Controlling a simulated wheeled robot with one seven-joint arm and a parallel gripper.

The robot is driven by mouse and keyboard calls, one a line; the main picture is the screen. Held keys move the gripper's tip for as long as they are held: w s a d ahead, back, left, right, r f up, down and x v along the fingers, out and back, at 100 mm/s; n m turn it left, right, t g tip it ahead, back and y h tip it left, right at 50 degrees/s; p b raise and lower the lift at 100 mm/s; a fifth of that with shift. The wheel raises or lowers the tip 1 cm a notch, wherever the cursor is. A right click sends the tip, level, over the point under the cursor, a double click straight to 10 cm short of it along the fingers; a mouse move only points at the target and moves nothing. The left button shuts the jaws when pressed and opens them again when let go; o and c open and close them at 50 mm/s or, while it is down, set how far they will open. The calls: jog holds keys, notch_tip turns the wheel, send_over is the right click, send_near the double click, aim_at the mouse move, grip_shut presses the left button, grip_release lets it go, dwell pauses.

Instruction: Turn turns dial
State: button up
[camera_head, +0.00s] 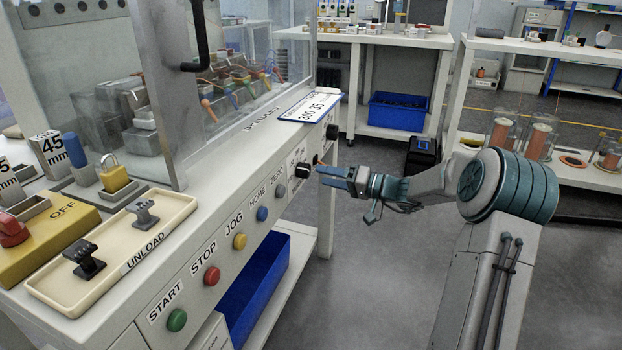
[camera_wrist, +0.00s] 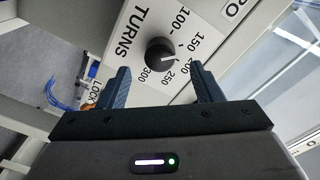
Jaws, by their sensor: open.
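The turns dial (camera_wrist: 159,50) is a round black knob on a white panel in the wrist view, beside the word TURNS. Its scale runs from 100 to 300, and its white mark points roughly towards 200. My gripper (camera_wrist: 160,82) is open, with its two dark blue fingers spread below the dial. The fingers are on either side of the dial's line and do not appear to touch it. In the head view, my gripper (camera_head: 320,174) is at the front panel near a black knob (camera_head: 302,170).
Another black knob (camera_head: 332,132) sits farther along the panel. Start (camera_head: 177,320), stop (camera_head: 212,276) and jog (camera_head: 239,241) buttons line the front. A blue bin (camera_head: 260,285) stands below. The floor beside my arm is clear.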

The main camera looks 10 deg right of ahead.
aim_at(309, 172)
jog(key=b+x, duration=0.1)
jog(key=x, duration=0.4)
jog(key=shift+a, duration=0.15)
jog(key=c, duration=1)
